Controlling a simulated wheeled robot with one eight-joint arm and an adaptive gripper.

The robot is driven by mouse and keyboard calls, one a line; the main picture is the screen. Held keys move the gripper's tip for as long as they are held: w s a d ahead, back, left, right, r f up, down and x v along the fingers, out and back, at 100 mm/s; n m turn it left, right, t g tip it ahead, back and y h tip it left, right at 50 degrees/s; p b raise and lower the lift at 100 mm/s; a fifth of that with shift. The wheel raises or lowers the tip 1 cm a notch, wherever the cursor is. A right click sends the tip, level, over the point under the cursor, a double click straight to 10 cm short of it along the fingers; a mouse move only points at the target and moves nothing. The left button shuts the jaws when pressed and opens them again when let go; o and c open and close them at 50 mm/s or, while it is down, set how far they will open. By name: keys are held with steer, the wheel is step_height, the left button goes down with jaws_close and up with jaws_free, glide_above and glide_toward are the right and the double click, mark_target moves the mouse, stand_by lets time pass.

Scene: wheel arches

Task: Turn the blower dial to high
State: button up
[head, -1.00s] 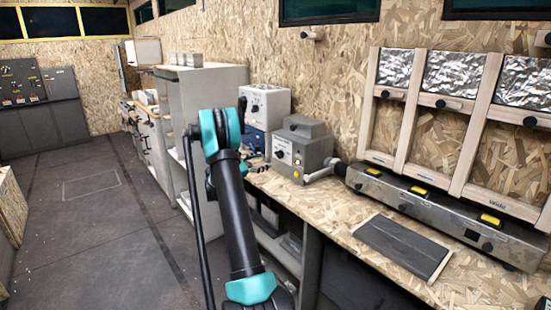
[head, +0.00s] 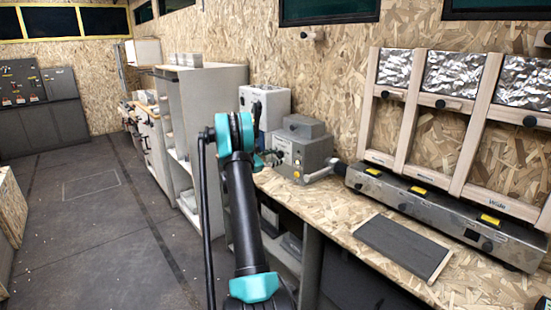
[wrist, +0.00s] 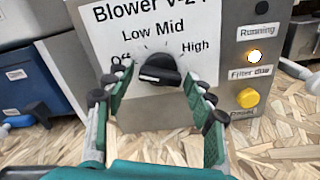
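The grey blower box (head: 313,153) stands on the bench beyond my arm. In the wrist view its front panel (wrist: 210,35) carries the labels Off, Low, Mid and High around a black dial (wrist: 160,70). The dial's bar lies nearly level, with a pale mark near its left end. My gripper (wrist: 157,86) is open, with one teal finger on each side of the dial. Gaps show between the fingers and the dial, and I see no clear contact. In the head view my gripper (head: 272,157) is at the box's front left, its fingertips small and partly hidden.
A white instrument on a blue box (head: 268,105) stands left of the blower. A dark board (head: 400,247) lies on the bench.

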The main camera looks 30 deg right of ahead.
steer(key=c, duration=0.8)
steer(key=shift+c, duration=0.2)
steer(key=shift+m, duration=0.4)
steer(key=m, duration=1.9)
steer(key=shift+r, duration=0.15)
steer(key=m, duration=0.7)
steer(key=shift+m, duration=0.3)
